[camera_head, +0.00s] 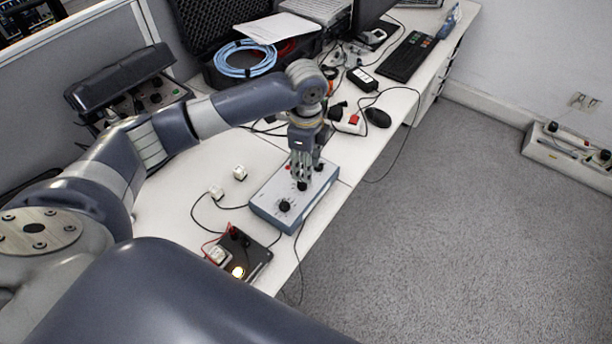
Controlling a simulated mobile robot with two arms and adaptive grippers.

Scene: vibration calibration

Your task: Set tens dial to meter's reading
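A blue-grey box (268,207) with a pale top panel lies on the white desk. A black dial (285,205) sits near its front end, and a second black knob (302,186) is farther along the panel. My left gripper (301,179) points down over the panel, its fingertips right at the second knob. Whether they grip it or only stand around it, I cannot tell. The arm hides part of the panel, and the dial markings are too small to read. I cannot make out a meter's reading. My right gripper is not in view.
Two small white cubes (239,173) lie left of the box with cables. A mouse (378,117), keyboard (408,56) and open black case (205,30) are farther back.

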